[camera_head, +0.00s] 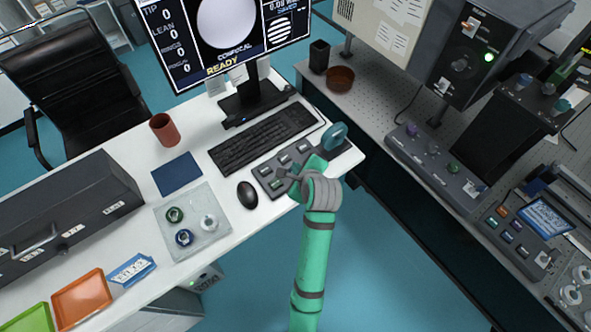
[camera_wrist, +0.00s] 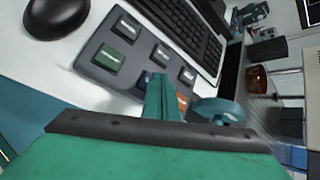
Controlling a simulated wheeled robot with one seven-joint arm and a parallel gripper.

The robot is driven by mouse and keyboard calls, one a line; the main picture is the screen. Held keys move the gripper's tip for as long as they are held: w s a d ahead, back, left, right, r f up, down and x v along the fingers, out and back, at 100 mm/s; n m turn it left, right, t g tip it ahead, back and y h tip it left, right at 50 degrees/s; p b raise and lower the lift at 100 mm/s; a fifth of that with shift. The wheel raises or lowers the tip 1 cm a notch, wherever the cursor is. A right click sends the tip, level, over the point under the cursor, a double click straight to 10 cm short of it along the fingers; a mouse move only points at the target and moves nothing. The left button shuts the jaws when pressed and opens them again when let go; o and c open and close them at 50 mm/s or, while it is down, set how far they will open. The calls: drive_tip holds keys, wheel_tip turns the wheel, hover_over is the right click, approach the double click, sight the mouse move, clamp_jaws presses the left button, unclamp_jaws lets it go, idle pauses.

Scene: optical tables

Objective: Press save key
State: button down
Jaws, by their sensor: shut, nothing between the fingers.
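A dark grey key pad (camera_head: 266,174) lies on the white desk in front of the keyboard; it also shows in the wrist view (camera_wrist: 138,60). The labels are too small to read, so I cannot tell which is the save key. My gripper (camera_head: 294,174) is shut and empty over the pad; its fingers show in the wrist view (camera_wrist: 160,82). I cannot tell whether they touch a key.
A teal round handle (camera_head: 334,138) stands at the pad's right end. A black mouse (camera_head: 247,195) lies to the left, the keyboard (camera_head: 263,137) behind. The monitor (camera_head: 228,35) reads "READY". A brown cup (camera_head: 164,130) and blue mat (camera_head: 177,174) are further left.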

drive_tip(key=shift+r, duration=0.5)
drive_tip(key=shift+r, duration=2.5)
